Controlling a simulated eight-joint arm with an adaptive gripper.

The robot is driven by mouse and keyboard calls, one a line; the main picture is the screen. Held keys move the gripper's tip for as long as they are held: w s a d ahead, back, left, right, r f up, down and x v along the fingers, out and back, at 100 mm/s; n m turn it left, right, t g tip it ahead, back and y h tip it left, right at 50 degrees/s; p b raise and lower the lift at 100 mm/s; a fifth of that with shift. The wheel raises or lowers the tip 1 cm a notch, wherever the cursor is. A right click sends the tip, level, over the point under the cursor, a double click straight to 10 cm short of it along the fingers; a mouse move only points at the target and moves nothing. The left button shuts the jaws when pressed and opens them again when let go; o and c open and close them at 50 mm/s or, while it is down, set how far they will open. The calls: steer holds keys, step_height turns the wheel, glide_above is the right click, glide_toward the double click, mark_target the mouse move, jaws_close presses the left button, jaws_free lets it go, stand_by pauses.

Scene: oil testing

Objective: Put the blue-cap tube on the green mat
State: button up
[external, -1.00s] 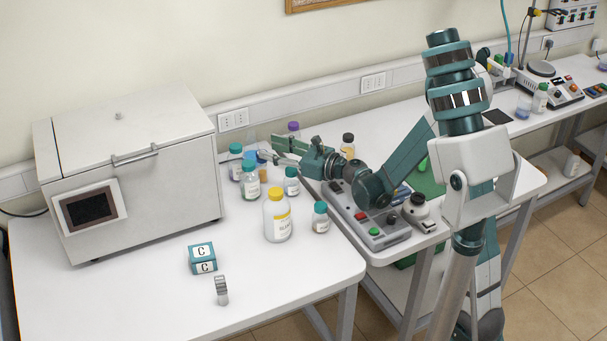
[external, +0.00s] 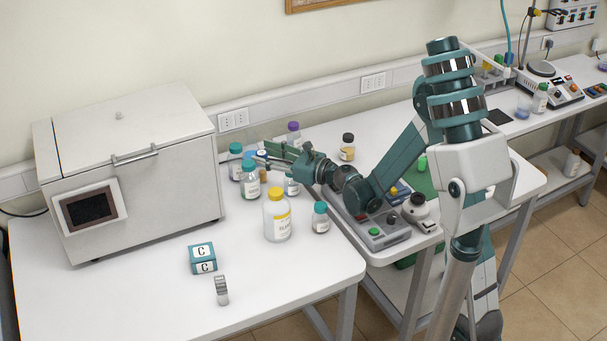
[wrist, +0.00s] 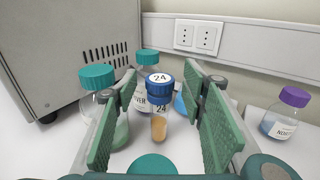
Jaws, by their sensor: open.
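The blue-cap tube (wrist: 159,122) stands upright in the wrist view, with "24" on its cap and amber content. In the external view its blue cap (external: 262,153) shows among the bottles, partly hidden by my gripper. In the external view my gripper (external: 264,160) reaches left over the bottle group. The green mat (external: 421,181) lies on the right-hand bench, partly hidden behind my arm.
Teal-cap bottles (wrist: 97,100) stand left of and behind the tube; another teal cap (wrist: 152,164) is close in front. A purple-cap bottle (wrist: 287,115) stands right. A yellow-cap bottle (external: 277,217) and control box (external: 376,232) are nearer. The white machine (external: 130,170) is left.

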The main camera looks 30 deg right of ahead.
steer(key=c, duration=1.1)
steer(key=shift+r, duration=0.15)
steer(key=shift+r+p, duration=1.45)
steer(key=shift+r, duration=3.4)
